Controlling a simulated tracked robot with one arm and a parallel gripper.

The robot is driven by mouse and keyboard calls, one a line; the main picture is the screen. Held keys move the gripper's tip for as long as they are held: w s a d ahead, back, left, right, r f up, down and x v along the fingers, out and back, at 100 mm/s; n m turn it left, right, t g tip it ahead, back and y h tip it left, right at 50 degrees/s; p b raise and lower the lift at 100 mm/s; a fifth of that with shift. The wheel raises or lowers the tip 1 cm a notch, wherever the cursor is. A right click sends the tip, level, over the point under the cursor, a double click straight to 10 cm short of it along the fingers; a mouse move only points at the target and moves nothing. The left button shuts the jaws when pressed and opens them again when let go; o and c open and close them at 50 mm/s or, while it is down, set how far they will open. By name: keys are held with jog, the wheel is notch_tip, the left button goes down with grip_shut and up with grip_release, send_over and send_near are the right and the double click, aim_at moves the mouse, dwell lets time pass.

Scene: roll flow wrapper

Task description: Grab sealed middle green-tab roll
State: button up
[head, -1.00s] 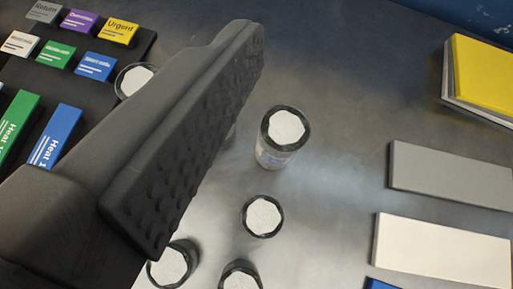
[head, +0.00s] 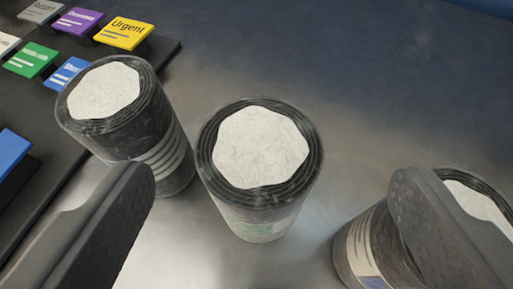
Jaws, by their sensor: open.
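A wrapped roll (head: 258,160) with a dark layered rim, a white top and a green patch low on its pale label stands upright in the middle. A second roll (head: 135,120) with a grey-white label stands to its left. A third roll (head: 362,250) with a blue patch stands at the right, partly hidden by my right finger. My gripper (head: 275,185) is open and empty. In the picture its fingers lie to either side of the green-tab roll, with no visible contact. Whether the right finger touches the right roll I cannot tell.
A dark rack (head: 160,52) with coloured tags, including a yellow Urgent tag (head: 124,33), lies at the upper left, close to the left roll. The grey metal table (head: 370,100) is clear behind the middle and right rolls.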

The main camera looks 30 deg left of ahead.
aim_at(260, 164)
jog(key=shift+w+a+f, duration=0.2)
jog(key=shift+w+f, duration=0.1)
jog(key=shift+w, duration=0.15)
jog(key=shift+w+a+f+b, duration=0.2)
jog(key=shift+f+b, duration=0.1)
jog(key=x, duration=0.2)
jog(key=b+x, duration=0.1)
jog(key=x, duration=0.1)
jog(key=shift+a+f, duration=0.2)
jog(key=shift+f, duration=0.25)
jog(key=c, duration=1.7)
